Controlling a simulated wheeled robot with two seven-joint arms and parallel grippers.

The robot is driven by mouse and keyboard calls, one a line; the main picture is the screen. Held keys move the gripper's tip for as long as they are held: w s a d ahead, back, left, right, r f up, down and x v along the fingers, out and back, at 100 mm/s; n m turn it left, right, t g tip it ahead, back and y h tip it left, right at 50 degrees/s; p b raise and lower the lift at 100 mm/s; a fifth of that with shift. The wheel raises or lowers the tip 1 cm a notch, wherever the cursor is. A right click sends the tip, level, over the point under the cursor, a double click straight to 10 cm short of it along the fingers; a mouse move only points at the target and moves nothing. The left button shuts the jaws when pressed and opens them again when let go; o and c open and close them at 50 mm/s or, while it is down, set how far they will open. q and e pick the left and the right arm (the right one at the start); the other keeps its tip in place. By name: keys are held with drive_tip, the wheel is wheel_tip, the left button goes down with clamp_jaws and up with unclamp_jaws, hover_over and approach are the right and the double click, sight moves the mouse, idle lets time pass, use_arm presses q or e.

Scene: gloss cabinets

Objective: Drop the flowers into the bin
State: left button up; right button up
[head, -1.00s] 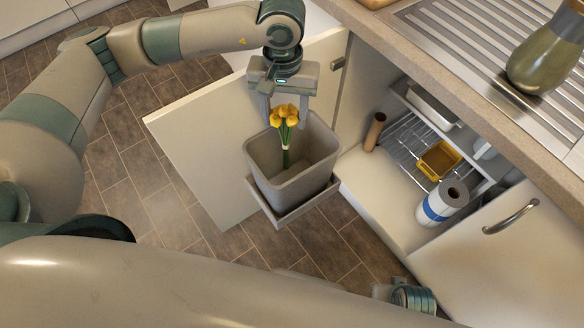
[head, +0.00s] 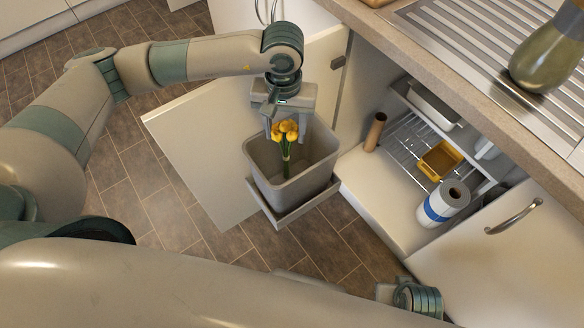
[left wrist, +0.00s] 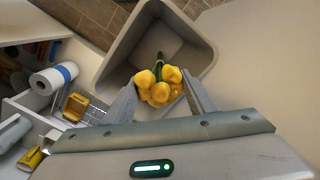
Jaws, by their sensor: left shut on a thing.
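The flowers (head: 286,131) are a small bunch with yellow heads and green stems. My left gripper (head: 288,126) is shut on them and holds them upright, heads up. The bin (head: 262,157) is an open grey container on a pull-out support beside the open cabinet. The stems hang down inside the bin's opening. In the left wrist view the yellow heads (left wrist: 158,86) sit between the two fingers (left wrist: 160,98), with the bin (left wrist: 112,68) open below them.
An open cabinet door (head: 190,150) stands left of the bin. Inside the cabinet are a paper roll (head: 436,208), a yellow box (head: 432,168) and a brown tube (head: 375,132). A green vase (head: 548,58) stands on the counter's metal drainer. The floor in front is clear.

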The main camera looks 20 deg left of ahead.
use_arm(q)
drive_tip(key=o, duration=1.4)
use_arm(e)
drive_tip(key=shift+f, duration=0.1)
use_arm(q)
drive_tip(key=shift+r, duration=0.8)
wheel_tip(320, 180, up, 16)
drive_tip(key=shift+f+b, duration=0.1)
drive_tip(key=shift+b, duration=0.4)
use_arm(e)
drive_tip(key=v, duration=0.3)
drive_tip(key=shift+w, duration=0.1)
